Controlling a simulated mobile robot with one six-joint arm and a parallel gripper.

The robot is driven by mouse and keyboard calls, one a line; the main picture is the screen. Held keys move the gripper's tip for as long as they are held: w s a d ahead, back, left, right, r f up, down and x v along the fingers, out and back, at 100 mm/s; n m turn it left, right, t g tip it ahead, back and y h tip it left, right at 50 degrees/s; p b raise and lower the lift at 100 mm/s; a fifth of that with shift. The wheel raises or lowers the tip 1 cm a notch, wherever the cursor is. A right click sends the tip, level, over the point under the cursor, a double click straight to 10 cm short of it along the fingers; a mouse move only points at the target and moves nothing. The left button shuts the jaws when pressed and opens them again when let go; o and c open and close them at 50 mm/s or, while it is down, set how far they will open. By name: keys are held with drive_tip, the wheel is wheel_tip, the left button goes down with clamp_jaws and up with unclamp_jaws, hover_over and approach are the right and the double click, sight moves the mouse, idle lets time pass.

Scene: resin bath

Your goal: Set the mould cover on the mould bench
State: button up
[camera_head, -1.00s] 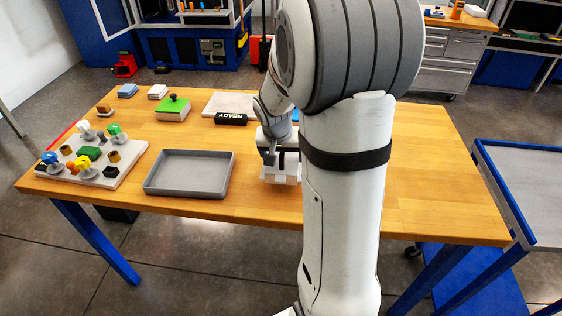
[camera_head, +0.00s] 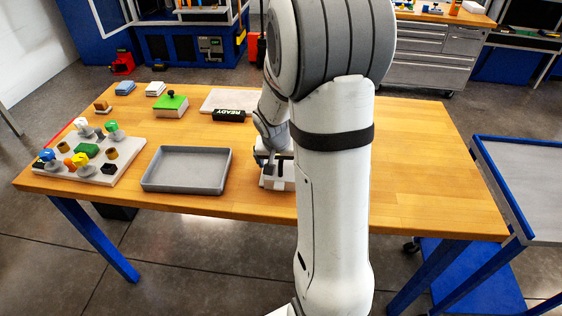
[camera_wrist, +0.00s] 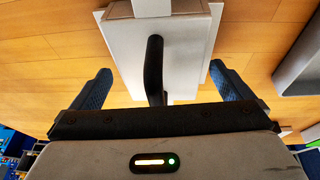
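A pale, flat cover (camera_wrist: 190,48) with a black bar handle (camera_wrist: 153,70) lies below my gripper in the wrist view. I take it for the mould cover. It also shows in the head view as a pale block (camera_head: 279,184), partly hidden by my arm. My gripper (camera_wrist: 160,72) is open, its two blue-padded fingers apart on either side of the handle, with gaps on both sides. In the head view my gripper (camera_head: 273,163) is just over the block. The wooden table (camera_head: 430,170) under it may be the mould bench; I cannot tell for certain.
A grey tray (camera_head: 185,187) lies left of the cover. Further left is a pale board (camera_head: 128,170) with coloured knobs. Behind are a green block (camera_head: 172,101) with a black knob, a READY sign (camera_head: 229,115) and a pale plate (camera_head: 225,98). The table's right side looks clear.

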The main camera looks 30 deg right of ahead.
drive_tip(key=v, duration=1.2)
drive_tip(key=s+a+r+n+y, duration=0.1)
drive_tip(key=s+a+n, duration=0.2)
drive_tip(key=s+a, duration=0.2)
drive_tip(key=s+a+r+n+y, duration=0.1)
drive_tip(key=s+a+n, duration=0.2)
drive_tip(key=s+a, duration=0.3)
drive_tip(key=s, duration=0.5)
drive_tip(key=shift+s+a+r+n+y, duration=0.15)
drive_tip(key=shift+s+a+n+y, duration=0.05)
drive_tip(key=shift+s+n+y, duration=0.1)
